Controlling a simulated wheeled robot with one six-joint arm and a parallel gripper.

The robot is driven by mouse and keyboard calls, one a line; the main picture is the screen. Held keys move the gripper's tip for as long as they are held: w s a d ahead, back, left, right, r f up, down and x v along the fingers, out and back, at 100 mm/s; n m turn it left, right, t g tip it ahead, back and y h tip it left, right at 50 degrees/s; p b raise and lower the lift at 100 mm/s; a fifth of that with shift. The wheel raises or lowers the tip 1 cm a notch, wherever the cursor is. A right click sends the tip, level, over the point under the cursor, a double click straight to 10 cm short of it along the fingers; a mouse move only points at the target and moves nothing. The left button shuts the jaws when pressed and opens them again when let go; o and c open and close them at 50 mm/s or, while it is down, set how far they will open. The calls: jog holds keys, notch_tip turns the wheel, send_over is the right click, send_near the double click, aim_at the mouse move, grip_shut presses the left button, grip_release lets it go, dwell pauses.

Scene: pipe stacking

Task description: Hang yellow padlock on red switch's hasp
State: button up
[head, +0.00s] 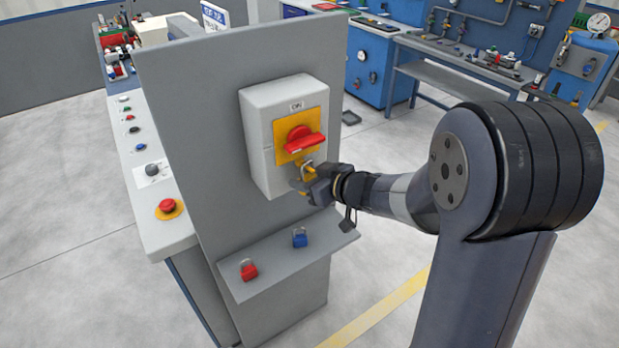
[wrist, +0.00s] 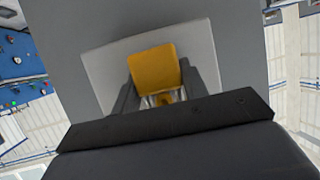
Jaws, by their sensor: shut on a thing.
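The red switch (head: 304,140) sits on a yellow plate on a light grey box, with its handle lying roughly level under an "ON" label. The hasp area is just below the handle and is partly hidden by my gripper. My gripper (head: 312,183) is at the lower front of the box, coming in from the right. In the wrist view the yellow padlock (wrist: 155,68) is between the two fingers, and my gripper (wrist: 157,88) is shut on it. In the head view the padlock is mostly hidden. I cannot tell whether its shackle passes through the hasp.
A red padlock (head: 248,270) and a blue padlock (head: 300,237) stand on the grey shelf (head: 270,268) below the box. The upright grey panel (head: 200,120) carries the box. A console with buttons (head: 150,180) stands to the left. Blue workbenches are behind.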

jog(key=shift+w+a, duration=0.1)
dwell(0.3)
jog(key=o, duration=1.1)
jog(key=shift+a, duration=0.1)
jog(key=shift+d+r, duration=0.1)
jog(key=shift+d, duration=0.1)
jog(key=shift+s+d+r, duration=0.15)
jog(key=shift+s+d, duration=0.05)
jog(key=shift+s, duration=0.05)
jog(key=v, duration=1)
jog(key=shift+s+p, duration=0.3)
jog(key=shift+p, duration=0.15)
jog(key=shift+a, duration=0.2)
